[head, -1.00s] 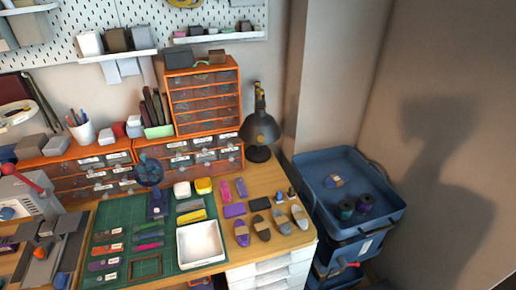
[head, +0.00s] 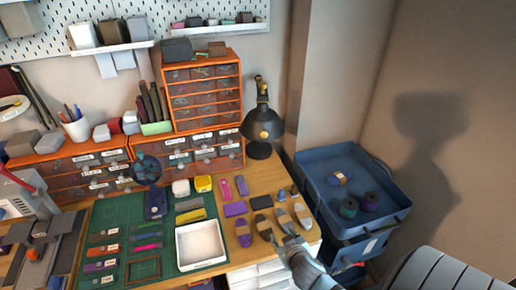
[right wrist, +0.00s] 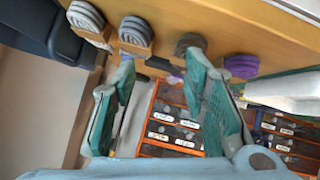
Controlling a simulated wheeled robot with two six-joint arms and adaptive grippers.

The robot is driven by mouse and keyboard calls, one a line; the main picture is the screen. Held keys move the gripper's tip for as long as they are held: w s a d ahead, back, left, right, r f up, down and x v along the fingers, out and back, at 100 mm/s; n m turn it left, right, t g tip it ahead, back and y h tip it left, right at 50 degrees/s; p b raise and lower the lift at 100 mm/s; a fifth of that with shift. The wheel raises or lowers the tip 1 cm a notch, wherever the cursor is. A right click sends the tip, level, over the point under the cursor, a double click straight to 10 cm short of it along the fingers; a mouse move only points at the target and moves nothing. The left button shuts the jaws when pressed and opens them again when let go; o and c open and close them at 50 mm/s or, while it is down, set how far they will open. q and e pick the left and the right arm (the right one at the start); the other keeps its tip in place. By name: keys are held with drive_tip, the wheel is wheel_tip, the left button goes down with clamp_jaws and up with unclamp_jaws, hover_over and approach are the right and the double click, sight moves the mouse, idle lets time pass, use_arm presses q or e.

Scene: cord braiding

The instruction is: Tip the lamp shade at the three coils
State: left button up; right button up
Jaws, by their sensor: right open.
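The black desk lamp stands at the table's back right, with its dark shade (head: 255,122) angled down toward the front and its round base (head: 258,151) below. Coils of cord lie in a row at the right front: a purple one (head: 243,235), a dark one (head: 263,226), a grey one (head: 282,217) and a light one (head: 302,214). They also show along the top of the right wrist view, including the purple coil (right wrist: 241,66). My right gripper (head: 292,243) is open and empty at the table's front edge, just in front of the coils.
An orange drawer tower (head: 203,95) stands left of the lamp. A white tray (head: 201,262) and green mat (head: 112,225) lie left of the coils. A blue bin (head: 335,208) with yarn stands right of the table. Small blocks lie behind the coils.

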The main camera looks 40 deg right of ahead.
drive_tip(key=w+r+t+h, duration=0.1)
drive_tip(key=w+r+t, duration=0.3)
drive_tip(key=r, duration=0.8)
drive_tip(key=m+t+h, duration=0.2)
drive_tip(key=m+t, duration=0.1)
approach(264, 136)
drive_tip(key=x, duration=1)
drive_tip(key=shift+w+d, duration=0.2)
drive_tip(key=shift+w, duration=0.05)
clamp_jaws()
